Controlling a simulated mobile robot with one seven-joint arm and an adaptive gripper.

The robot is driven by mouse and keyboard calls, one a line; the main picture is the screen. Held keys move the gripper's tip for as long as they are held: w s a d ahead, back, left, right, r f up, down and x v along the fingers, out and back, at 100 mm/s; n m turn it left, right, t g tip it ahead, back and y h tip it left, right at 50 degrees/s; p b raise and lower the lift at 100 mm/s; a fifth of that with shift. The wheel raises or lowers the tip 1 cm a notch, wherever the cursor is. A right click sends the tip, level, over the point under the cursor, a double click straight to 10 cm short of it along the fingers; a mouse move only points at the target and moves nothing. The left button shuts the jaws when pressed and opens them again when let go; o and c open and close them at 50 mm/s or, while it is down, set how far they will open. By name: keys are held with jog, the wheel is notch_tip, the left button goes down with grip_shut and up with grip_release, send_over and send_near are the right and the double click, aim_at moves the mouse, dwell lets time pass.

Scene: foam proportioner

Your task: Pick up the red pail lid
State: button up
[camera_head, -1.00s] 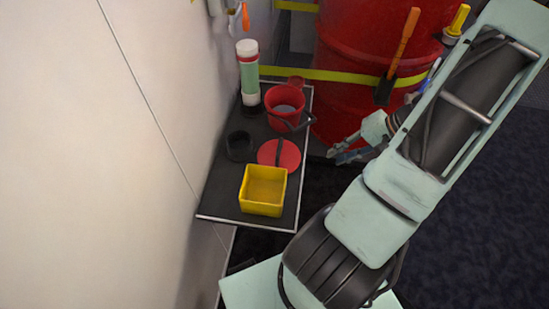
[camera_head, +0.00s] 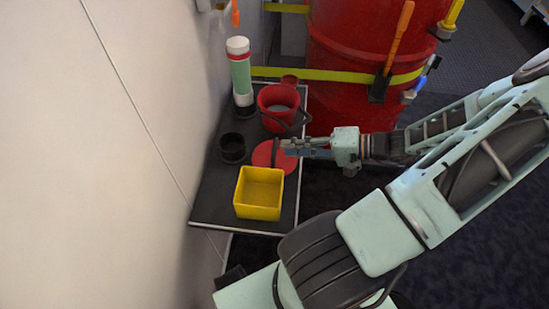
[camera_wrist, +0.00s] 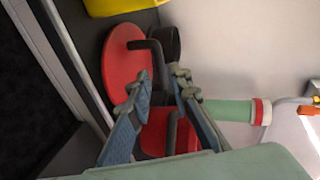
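The red pail lid (camera_head: 265,156) lies flat on a dark shelf (camera_head: 212,200), between the red pail (camera_head: 272,98) and the yellow bin (camera_head: 259,193). It has a dark upright handle (camera_wrist: 155,62). My gripper (camera_head: 282,147) is over the lid's right part, near the handle, and hides some of the lid. In the wrist view the gripper (camera_wrist: 160,82) is open, its two fingers apart. The handle shows between or just beyond the fingertips; I cannot tell whether they touch it. The red lid (camera_wrist: 122,58) also shows there, left of the handle.
A black cup (camera_head: 232,148) stands left of the lid. A green and white cylinder (camera_head: 241,75) stands behind it by the white wall (camera_head: 110,150). A large red drum (camera_head: 350,60) stands behind the shelf. The red pail (camera_wrist: 155,135) shows behind my fingers.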

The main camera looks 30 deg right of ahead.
aim_at(275, 147)
jog(key=shift+b+x, duration=0.75)
jog(key=shift+x, duration=2)
jog(key=shift+s, duration=0.1)
grip_shut()
